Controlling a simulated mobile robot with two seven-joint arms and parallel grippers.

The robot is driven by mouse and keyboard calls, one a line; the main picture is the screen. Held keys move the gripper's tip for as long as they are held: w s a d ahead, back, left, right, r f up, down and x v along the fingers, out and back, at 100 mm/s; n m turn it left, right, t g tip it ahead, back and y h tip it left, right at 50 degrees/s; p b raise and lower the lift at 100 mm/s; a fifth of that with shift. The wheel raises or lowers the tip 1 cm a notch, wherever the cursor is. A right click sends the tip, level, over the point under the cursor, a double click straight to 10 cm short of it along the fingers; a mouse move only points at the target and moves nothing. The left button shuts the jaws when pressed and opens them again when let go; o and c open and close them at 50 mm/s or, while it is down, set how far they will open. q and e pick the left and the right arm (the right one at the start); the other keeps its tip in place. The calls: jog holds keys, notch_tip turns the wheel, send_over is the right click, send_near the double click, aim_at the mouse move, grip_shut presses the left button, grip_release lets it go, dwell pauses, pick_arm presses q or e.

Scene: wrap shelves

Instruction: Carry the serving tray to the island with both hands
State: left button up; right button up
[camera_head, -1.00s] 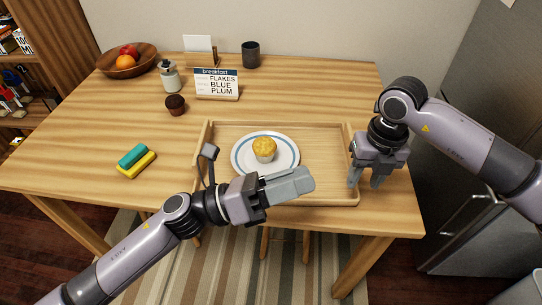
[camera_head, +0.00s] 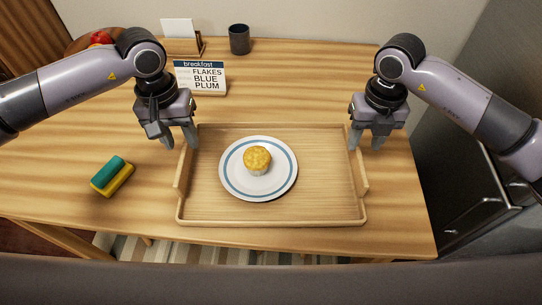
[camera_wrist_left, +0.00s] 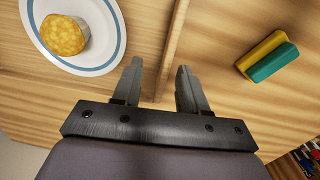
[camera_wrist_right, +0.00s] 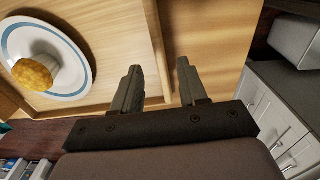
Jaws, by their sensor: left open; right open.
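The wooden serving tray (camera_head: 320,210) lies on the table. On it is a white plate with a blue ring (camera_head: 232,188) holding a yellow-topped muffin (camera_head: 257,160). My left gripper (camera_head: 174,145) is open above the tray's left side; in the left wrist view its fingers (camera_wrist_left: 156,80) stand either side of the tray's side wall (camera_wrist_left: 174,45). My right gripper (camera_head: 366,145) is open above the tray's right side; in the right wrist view its fingers (camera_wrist_right: 160,80) also flank the side wall (camera_wrist_right: 157,40). I cannot tell that either gripper touches the tray.
A green and yellow sponge (camera_head: 112,176) lies left of the tray. A breakfast sign (camera_head: 201,78), a dark cup (camera_head: 239,40) and a partly hidden fruit bowl (camera_head: 80,44) stand behind. Grey cabinets (camera_head: 480,200) are at the right. The table between the grippers and behind the tray is clear.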

aim_at(183, 152)
pick_arm(q)
jog(key=shift+w+a+r+y, duration=0.25)
jog(key=shift+w+a+y, duration=0.1)
jog(key=shift+a, duration=0.25)
pick_arm(e)
jog(key=shift+w, duration=0.1)
pick_arm(q)
jog(key=shift+s, duration=0.1)
jog(key=shift+d+f, duration=0.1)
jog(key=shift+f, duration=3.5)
pick_arm(e)
jog(key=shift+f, duration=3.55)
pick_arm(q)
grip_shut()
pick_arm(e)
grip_shut()
pick_arm(q)
jog(key=shift+r, duration=0.1)
pick_arm(e)
jog(key=shift+r, duration=0.1)
